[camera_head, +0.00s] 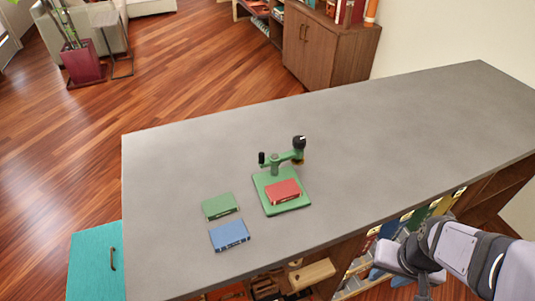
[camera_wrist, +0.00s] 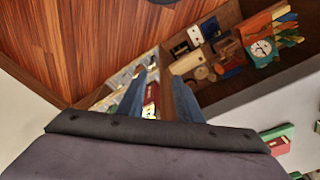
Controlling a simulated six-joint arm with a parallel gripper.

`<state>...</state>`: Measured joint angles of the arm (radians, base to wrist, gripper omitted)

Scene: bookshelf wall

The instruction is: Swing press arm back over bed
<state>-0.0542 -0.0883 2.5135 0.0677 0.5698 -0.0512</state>
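A small green press stands on the grey counter (camera_head: 400,125) in the head view. Its flat green bed (camera_head: 292,206) carries a red block (camera_head: 283,190). The press arm (camera_head: 289,156) extends from the post to the right, its black-knobbed end (camera_head: 299,142) beyond the bed's far right side, not over the red block. My gripper (camera_head: 408,275) is at the lower right, beyond the counter's front edge and well apart from the press. In the wrist view its two blue-grey fingers (camera_wrist: 158,88) are spread with nothing between them.
A green block (camera_head: 220,206) and a blue block (camera_head: 230,235) lie left of the press. Shelves with books and wooden items (camera_head: 312,273) are below the counter's front edge. A teal cabinet (camera_head: 95,262) stands at left. The counter's right half is clear.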

